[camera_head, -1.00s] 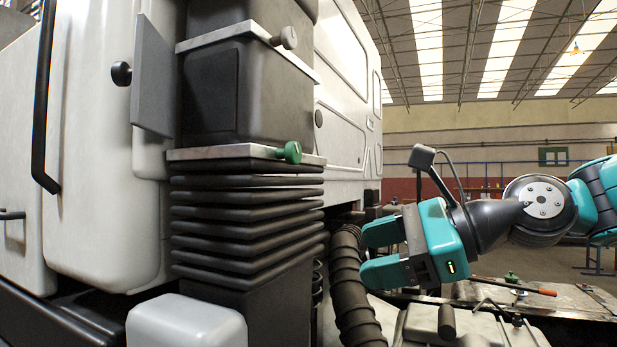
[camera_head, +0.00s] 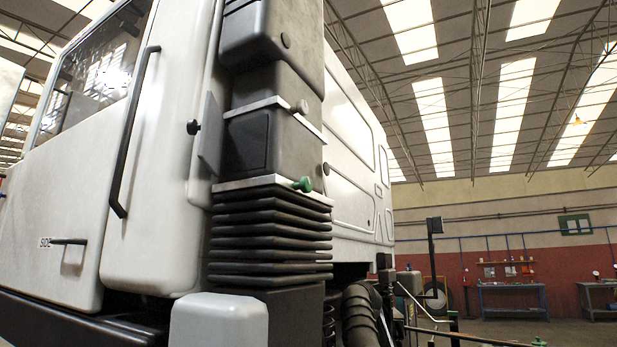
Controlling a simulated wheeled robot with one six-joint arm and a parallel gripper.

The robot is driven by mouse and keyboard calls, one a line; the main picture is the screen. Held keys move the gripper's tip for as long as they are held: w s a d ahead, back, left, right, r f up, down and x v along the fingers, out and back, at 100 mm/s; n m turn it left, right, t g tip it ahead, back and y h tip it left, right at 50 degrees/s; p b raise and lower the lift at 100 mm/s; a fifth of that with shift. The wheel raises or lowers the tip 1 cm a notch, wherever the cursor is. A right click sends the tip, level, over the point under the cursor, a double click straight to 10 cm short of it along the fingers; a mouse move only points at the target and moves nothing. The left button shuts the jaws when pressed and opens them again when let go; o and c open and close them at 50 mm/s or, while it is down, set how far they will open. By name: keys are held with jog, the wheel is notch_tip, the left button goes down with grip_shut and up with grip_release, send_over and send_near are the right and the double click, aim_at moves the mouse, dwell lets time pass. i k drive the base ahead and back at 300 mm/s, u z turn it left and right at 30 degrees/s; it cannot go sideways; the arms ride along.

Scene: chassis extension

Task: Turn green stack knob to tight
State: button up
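The green knob (camera_head: 303,184) sits at the right end of the pale plate (camera_head: 265,181) on top of the black ribbed bellows of the stack (camera_head: 268,238). It is small in view, and its turn position cannot be told. A grey knob (camera_head: 301,107) sits higher on the stack, at the end of another pale plate. My gripper and arm do not show in the head view now.
The white truck cab (camera_head: 145,180) fills the left, with a black grab handle (camera_head: 133,130). A grey box-shaped part (camera_head: 218,320) stands in front of the bellows, low down. A black corrugated hose (camera_head: 358,315) hangs at its right. Workbenches (camera_head: 512,298) stand far right, with open floor before them.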

aim_at(305, 184)
jog(key=z, duration=1.15)
jog(key=i, duration=0.65)
jog(key=u, duration=0.25)
